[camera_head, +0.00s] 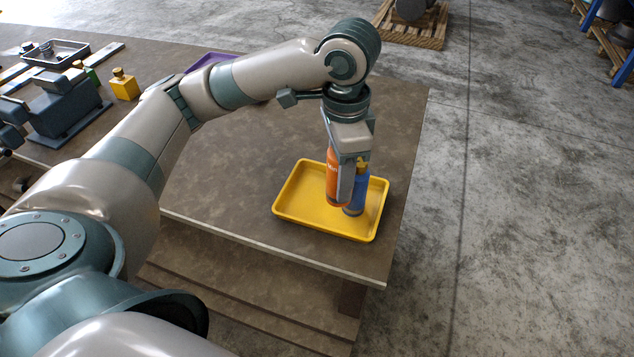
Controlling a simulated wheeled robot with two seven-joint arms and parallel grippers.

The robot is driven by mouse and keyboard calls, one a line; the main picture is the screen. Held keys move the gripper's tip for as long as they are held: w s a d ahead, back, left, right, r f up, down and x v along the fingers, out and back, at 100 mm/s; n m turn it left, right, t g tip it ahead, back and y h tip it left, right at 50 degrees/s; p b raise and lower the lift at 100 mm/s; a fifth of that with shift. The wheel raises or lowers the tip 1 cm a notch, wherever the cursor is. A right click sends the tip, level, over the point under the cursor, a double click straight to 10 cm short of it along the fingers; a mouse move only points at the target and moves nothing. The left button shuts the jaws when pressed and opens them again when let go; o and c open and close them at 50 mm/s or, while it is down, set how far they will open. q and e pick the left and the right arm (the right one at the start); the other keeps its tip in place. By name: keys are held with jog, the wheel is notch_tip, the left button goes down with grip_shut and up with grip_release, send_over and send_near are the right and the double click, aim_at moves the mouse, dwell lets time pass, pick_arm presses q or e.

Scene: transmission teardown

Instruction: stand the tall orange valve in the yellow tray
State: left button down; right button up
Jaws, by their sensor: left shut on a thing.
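The tall orange valve (332,184) is upright in my left gripper (342,180), which points straight down over the yellow tray (291,204). One finger shows on the valve's right side; the other is hidden. The valve's lower end is within the tray's outline, low over its floor. I cannot tell whether it touches the floor. A blue container (358,192) with a yellow top stands in the tray just right of the valve, partly hidden by the finger. My right gripper is not in view.
The tray is near the table's right corner, with bare table (225,185) to its left. A purple tray (211,61) lies behind my arm. A yellow bottle (124,84), a vise-like dark block (62,105) and a grey tray (58,53) are at the far left.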

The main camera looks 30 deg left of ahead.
pick_arm(q)
jog(key=w+a+f+p, duration=0.1)
jog(key=w+a+f, duration=0.3)
jog(key=a, duration=0.5)
jog(key=shift+f+p, duration=0.35)
jog(key=shift+f, duration=0.55)
jog(key=shift+a, duration=0.1)
jog(key=shift+f+p, duration=0.65)
jog(key=shift+f, duration=1.4)
